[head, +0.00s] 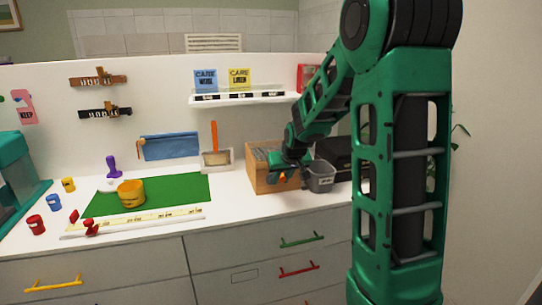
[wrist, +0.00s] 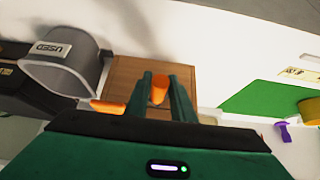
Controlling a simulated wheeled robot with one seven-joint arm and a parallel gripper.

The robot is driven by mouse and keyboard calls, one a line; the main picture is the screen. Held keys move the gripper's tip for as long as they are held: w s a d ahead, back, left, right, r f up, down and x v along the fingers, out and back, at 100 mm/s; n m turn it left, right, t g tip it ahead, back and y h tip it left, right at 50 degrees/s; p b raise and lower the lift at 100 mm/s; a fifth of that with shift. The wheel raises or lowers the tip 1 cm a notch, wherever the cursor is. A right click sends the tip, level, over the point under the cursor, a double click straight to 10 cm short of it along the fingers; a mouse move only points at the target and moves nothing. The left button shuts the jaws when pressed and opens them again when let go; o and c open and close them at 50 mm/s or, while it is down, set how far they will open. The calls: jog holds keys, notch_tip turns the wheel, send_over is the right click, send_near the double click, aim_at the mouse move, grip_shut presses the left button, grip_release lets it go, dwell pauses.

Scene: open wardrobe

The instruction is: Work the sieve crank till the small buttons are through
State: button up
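The wooden box (head: 262,180), which seems to be the sieve's housing, stands at the back right of the white counter; its plain wooden face (wrist: 125,75) shows in the wrist view. My gripper (head: 284,172) is at its right front. In the wrist view an orange knob (wrist: 158,88), apparently the crank's, lies between my two fingers (wrist: 160,85). The knob nearly fills the gap; I cannot tell whether the fingers press on it. Another orange part (wrist: 107,107) shows left of the fingers. The small buttons and the sieve's inside cannot be made out.
A grey bin (head: 320,177) stands close to the box's right, with a dark box (head: 345,155) behind. A scoop with an orange handle (head: 215,150) is left of the box. A green mat (head: 185,188) holds a yellow bowl (head: 131,194).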

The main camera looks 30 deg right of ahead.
jog(key=a, duration=0.2)
jog(key=w+a, duration=0.1)
jog(key=a, duration=0.1)
jog(key=shift+w+a, duration=0.2)
jog(key=shift+a, duration=0.15)
jog(key=shift+o, duration=1.3)
jog(key=shift+s+d, duration=0.25)
jog(key=shift+d, duration=0.55)
jog(key=shift+s+d, duration=0.25)
jog(key=shift+d, duration=0.55)
jog(key=shift+s+d, duration=0.2)
jog(key=shift+d, duration=0.6)
jog(key=shift+c, duration=1.3)
jog(key=shift+a, duration=0.1)
jog(key=a, duration=0.2)
jog(key=w+a, duration=0.1)
jog(key=a, duration=0.1)
jog(key=shift+w+a, duration=0.2)
jog(key=shift+a, duration=0.1)
